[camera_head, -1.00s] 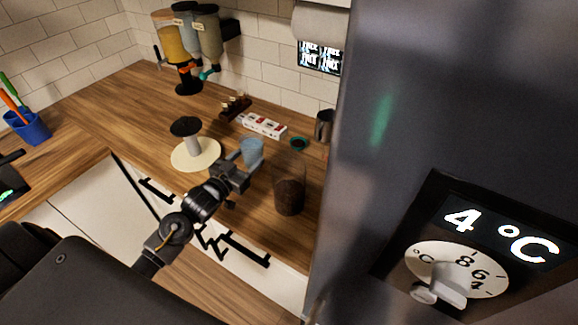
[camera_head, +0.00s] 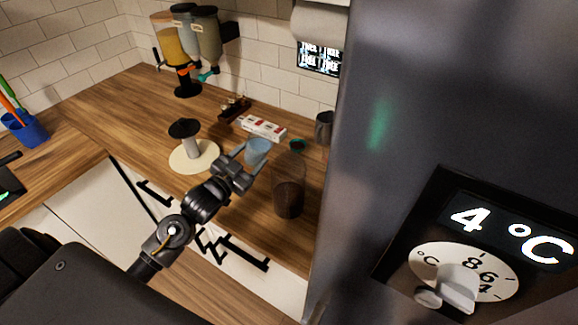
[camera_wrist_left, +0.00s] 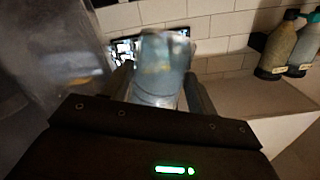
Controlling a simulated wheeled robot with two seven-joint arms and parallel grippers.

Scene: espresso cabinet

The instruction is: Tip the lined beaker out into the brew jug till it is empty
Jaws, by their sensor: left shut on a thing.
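The lined beaker (camera_head: 257,151) is a small light-blue see-through cup in the head view. My left gripper (camera_head: 247,158) is shut on it and holds it just left of the brew jug. In the left wrist view the beaker (camera_wrist_left: 160,72) stands between the two fingers (camera_wrist_left: 158,88); I cannot tell how much is in it. The brew jug (camera_head: 289,187) is a tall clear vessel with dark brown contents in its lower part, standing on the wooden counter beside the fridge. My right gripper is not in view.
A tall steel fridge (camera_head: 420,110) with a dial closes off the right side. A tamper-like stand on a cream disc (camera_head: 195,158) is left of my gripper. A white-and-red box (camera_head: 263,128), a dark mug (camera_head: 324,127) and dispensers (camera_head: 188,45) stand behind.

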